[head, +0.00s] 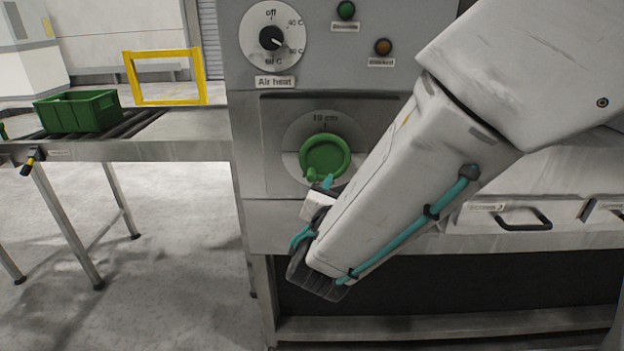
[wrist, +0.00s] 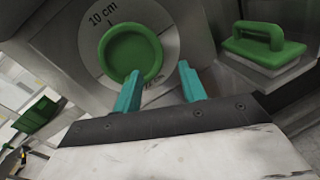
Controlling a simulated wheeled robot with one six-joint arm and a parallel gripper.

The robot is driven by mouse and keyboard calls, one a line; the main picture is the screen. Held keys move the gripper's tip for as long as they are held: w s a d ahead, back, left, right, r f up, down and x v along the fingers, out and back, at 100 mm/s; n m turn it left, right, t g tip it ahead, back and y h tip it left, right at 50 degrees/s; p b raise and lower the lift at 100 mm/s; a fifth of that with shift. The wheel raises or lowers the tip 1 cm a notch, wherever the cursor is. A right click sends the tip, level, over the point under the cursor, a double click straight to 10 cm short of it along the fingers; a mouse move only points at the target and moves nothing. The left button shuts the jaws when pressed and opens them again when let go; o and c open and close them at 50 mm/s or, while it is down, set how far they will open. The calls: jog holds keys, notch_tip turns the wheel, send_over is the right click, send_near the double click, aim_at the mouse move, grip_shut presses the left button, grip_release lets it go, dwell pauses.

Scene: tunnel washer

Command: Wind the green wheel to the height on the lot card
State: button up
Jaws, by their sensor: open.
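The green wheel (head: 325,157) is a round handwheel with a small knob at its lower left, on a pale dial plate in the machine's front panel. A "10 cm" mark stands at the top of the dial; other marks are hidden or too small to read. In the wrist view the wheel (wrist: 131,54) is just beyond my gripper. My gripper (wrist: 158,86) has its teal fingers apart with nothing between them. The left fingertip is close to the wheel's lower rim; I cannot tell whether they touch. I see no lot card that I can make out.
The Air heat dial (head: 272,38) is above the wheel, with a green lamp (head: 346,10) and an orange lamp (head: 383,47). A green crate (head: 78,111) is on a roller conveyor at left, near a yellow frame (head: 166,77). A green-handled block (wrist: 264,46) is at right.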

aim_at(311, 180)
jog(key=a+f+n+y, duration=0.2)
jog(key=a+n+y, duration=0.2)
jog(key=a, duration=0.2)
jog(key=shift+t, duration=0.4)
jog(key=w, duration=0.7)
jog(key=shift+w+d, duration=0.1)
jog(key=shift+w, duration=0.05)
grip_shut()
